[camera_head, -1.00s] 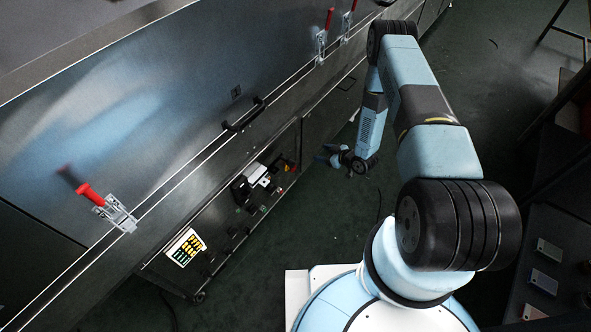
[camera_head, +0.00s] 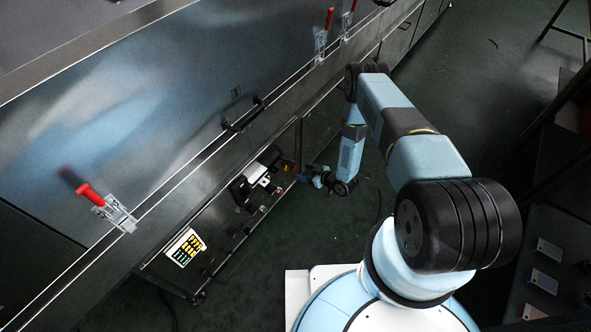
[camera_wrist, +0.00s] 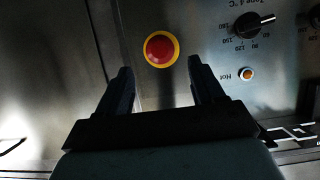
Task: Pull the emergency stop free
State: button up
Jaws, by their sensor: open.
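The emergency stop (camera_wrist: 161,49) is a round red button on a yellow ring, set in a metal panel, in the upper middle of the wrist view. My gripper (camera_wrist: 159,78) is open and empty. Its two dark fingers point toward the button, one to each side and below it in the picture, and they look apart from it. In the head view my gripper (camera_head: 302,172) is small and dark, close to the lower front of the dryer. The button itself is too small to make out clearly there.
A black temperature knob (camera_wrist: 248,25) and an orange lamp (camera_wrist: 246,74) marked "Hot" sit right of the button. The head view shows the dryer with a red-handled clamp (camera_head: 104,206), a black handle (camera_head: 243,115) and a yellow-marked label (camera_head: 185,248). Dark floor (camera_head: 330,235) is clear right of the panel.

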aim_at(295, 168)
jog(key=shift+x, duration=3.05)
jog(key=shift+c, duration=0.3)
jog(key=shift+d, duration=0.1)
grip_shut()
